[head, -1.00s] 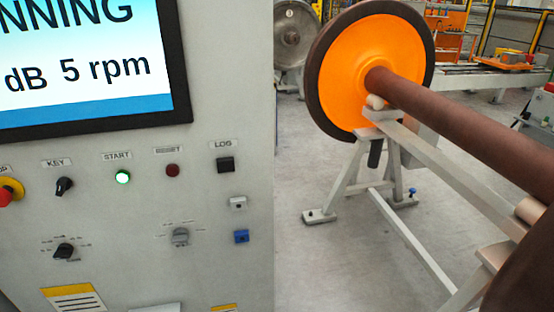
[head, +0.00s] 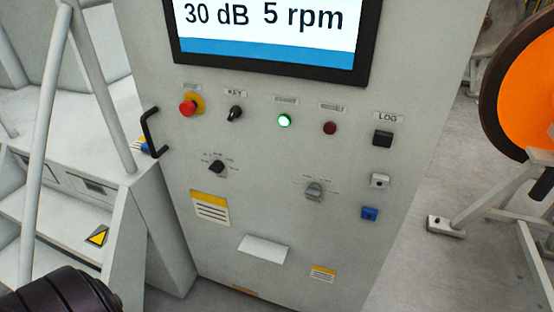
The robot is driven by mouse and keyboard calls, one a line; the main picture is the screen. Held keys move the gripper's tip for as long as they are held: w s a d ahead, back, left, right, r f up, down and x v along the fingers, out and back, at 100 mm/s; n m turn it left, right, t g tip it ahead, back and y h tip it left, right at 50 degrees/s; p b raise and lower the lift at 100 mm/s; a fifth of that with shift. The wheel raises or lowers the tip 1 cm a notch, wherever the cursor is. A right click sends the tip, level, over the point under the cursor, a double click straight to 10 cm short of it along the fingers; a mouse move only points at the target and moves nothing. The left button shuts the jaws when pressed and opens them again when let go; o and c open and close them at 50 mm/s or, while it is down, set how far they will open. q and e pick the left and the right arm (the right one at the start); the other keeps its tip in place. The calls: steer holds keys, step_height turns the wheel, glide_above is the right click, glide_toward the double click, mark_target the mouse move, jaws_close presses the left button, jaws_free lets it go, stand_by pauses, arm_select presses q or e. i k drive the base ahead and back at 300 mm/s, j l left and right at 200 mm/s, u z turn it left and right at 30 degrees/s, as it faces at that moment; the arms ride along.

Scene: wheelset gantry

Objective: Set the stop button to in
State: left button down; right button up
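The stop button (head: 188,108) is a red mushroom head on a yellow ring. It sits at the upper left of the grey control cabinet (head: 300,240), left of the key switch (head: 235,113). Its head stands out from the panel; I cannot tell for sure whether it is pushed in. The screen (head: 265,30) above reads "30 dB 5 rpm", and the start light (head: 284,121) glows green. A dark rounded part of my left arm shows at the lower left corner, well apart from the button. Neither gripper's fingers show.
A black handle (head: 150,132) juts out at the cabinet's left edge. Grey steps with a railing (head: 45,140) stand to the left. An orange wheel (head: 525,100) on a stand is at the right. The space before the panel looks clear.

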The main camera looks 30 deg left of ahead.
mark_target(187, 108)
steer(key=u, duration=1.65)
